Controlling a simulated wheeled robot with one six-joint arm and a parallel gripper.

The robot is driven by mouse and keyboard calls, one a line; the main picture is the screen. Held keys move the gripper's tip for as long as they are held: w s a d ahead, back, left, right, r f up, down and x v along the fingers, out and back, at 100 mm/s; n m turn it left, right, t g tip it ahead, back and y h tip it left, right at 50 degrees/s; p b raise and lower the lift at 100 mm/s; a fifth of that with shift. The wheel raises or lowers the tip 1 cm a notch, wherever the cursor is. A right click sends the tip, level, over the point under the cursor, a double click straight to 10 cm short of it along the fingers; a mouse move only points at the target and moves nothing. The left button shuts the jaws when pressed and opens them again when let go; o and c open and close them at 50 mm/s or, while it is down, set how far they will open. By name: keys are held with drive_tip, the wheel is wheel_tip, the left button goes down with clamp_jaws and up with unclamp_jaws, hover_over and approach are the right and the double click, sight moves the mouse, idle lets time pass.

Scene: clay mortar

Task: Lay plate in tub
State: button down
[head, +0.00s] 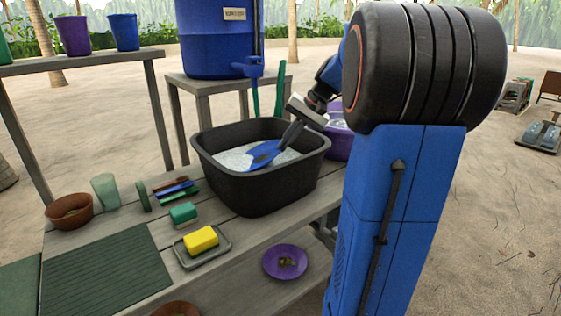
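A black tub (265,187) stands on the grey wooden table, with whitish suds or water inside. My gripper (287,139) reaches down into the tub from the upper right. It appears shut on a blue plate (263,152), which is tilted, inside the tub's rim and at the suds. Its lower edge seems to touch or dip into them, though I cannot tell how deep. A purple plate (286,262) with brownish scraps on it lies at the table's front right.
A yellow sponge (201,240) lies on a grey tray (222,252), with a green block (183,213) behind it. A dark green ribbed mat (105,272), a brown bowl (69,211) and a green cup (104,190) are at left. A blue barrel (215,45) stands behind the tub.

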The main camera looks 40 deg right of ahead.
drive_tip(key=shift+f, duration=2.6)
drive_tip(key=shift+f, duration=0.15)
drive_tip(key=c, duration=2)
unclamp_jaws()
drive_tip(key=shift+c, duration=0.2)
drive_tip(key=v, duration=1.2)
drive_tip(key=shift+r, duration=0.25)
